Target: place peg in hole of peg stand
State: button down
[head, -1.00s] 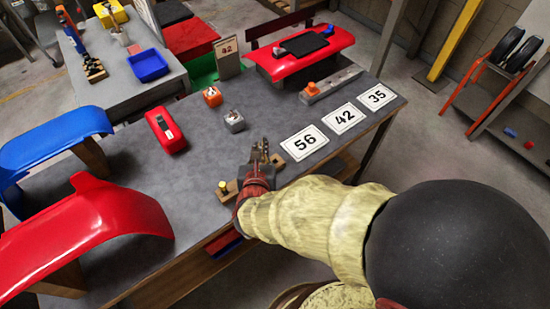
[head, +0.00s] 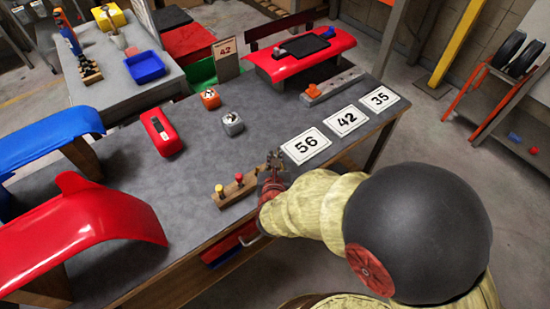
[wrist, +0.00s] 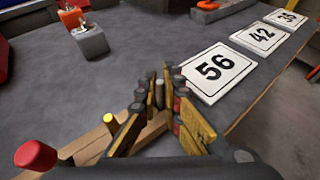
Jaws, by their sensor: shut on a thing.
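The wooden peg stand (head: 250,190) lies near the table's front edge. A yellow peg (head: 219,191) and a red peg (head: 239,179) stand upright in it. They also show in the wrist view, the red one (wrist: 36,155) at lower left and the yellow one (wrist: 110,122) nearer my fingers. My gripper (head: 274,160) is over the stand's right end. In the wrist view my gripper (wrist: 159,100) is shut on what looks like a grey peg (wrist: 159,89) between the fingertips. The peg's lower end and any hole beneath are hidden by the fingers.
Cards 56 (head: 306,146), 42 (head: 347,119) and 35 (head: 379,99) lie to the right. A grey cube (head: 232,124), an orange cube (head: 210,98) and a red box (head: 161,131) are behind. Red (head: 85,235) and blue (head: 45,145) curved panels stand left. The middle tabletop is clear.

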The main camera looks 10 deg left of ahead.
jog(key=shift+f, duration=0.2)
jog(key=c, duration=2)
grip_release()
jog(key=shift+s+r, duration=0.1)
jog(key=shift+r, duration=0.35)
jog(key=p+v, duration=0.4)
jog(key=v, duration=0.7)
jog(key=shift+s+d, duration=0.1)
jog(key=shift+s, duration=0.3)
